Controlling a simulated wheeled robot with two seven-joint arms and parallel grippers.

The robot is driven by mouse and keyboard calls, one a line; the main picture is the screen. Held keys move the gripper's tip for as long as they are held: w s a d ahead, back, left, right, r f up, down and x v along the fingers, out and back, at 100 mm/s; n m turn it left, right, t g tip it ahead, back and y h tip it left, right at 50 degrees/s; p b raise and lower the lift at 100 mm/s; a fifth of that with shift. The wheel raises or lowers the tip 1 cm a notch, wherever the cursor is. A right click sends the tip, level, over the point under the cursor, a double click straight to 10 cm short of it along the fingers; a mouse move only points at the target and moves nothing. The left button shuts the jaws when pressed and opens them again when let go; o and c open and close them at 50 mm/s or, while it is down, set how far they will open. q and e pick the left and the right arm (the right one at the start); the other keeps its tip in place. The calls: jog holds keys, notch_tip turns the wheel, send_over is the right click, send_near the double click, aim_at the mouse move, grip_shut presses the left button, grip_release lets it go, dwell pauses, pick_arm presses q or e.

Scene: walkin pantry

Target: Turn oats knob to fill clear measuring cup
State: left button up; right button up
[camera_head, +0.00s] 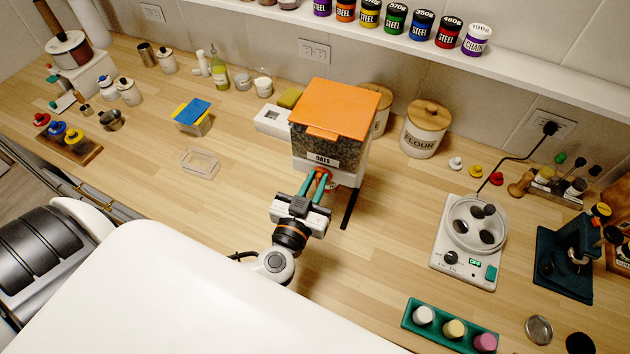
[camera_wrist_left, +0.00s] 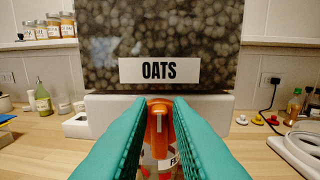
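The oats dispenser (camera_head: 329,130) has an orange lid, a clear bin of oats and a white base; its OATS label (camera_wrist_left: 158,70) faces my left wrist camera. The orange oats knob (camera_wrist_left: 160,118) is on its front. My left gripper (camera_wrist_left: 160,108) has its teal fingers on both sides of the knob, apparently touching it; it also shows in the head view (camera_head: 319,178). Below the knob, between the fingers, is a clear object with red print (camera_wrist_left: 172,160), apparently the measuring cup, mostly hidden by the fingers. My right gripper is not in view.
An empty clear tray (camera_head: 200,162) sits to the left, near a box with a blue and yellow top (camera_head: 192,116). The counter between the dispenser and scale is mostly clear.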

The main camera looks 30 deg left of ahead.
pick_arm(q)
grip_shut()
